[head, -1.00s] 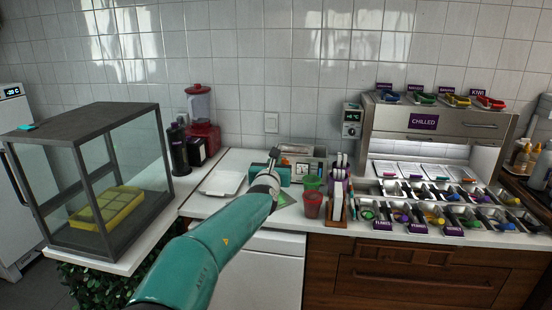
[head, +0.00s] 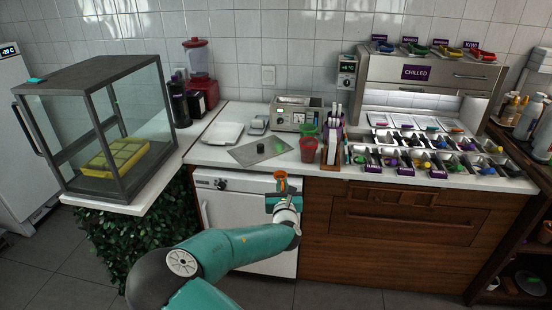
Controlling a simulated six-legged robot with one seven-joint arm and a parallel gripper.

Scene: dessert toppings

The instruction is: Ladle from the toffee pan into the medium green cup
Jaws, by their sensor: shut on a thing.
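My gripper (head: 281,187) is in front of the counter's front edge, over the white appliance's door side in the head view. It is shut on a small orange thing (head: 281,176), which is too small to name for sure. A green cup (head: 308,132) stands at the back of the counter, just above and behind a red cup (head: 308,150); I cannot tell the sizes. The topping pans (head: 430,150) with coloured handles are in rows at the right. Their small purple labels are too blurred to tell which is toffee.
A grey mat (head: 245,155) with a dark cylinder (head: 260,147) lies on the counter. A white tray (head: 222,133), a metal device (head: 292,118) and a utensil holder (head: 331,146) stand around it. A glass case (head: 110,80) is at the left.

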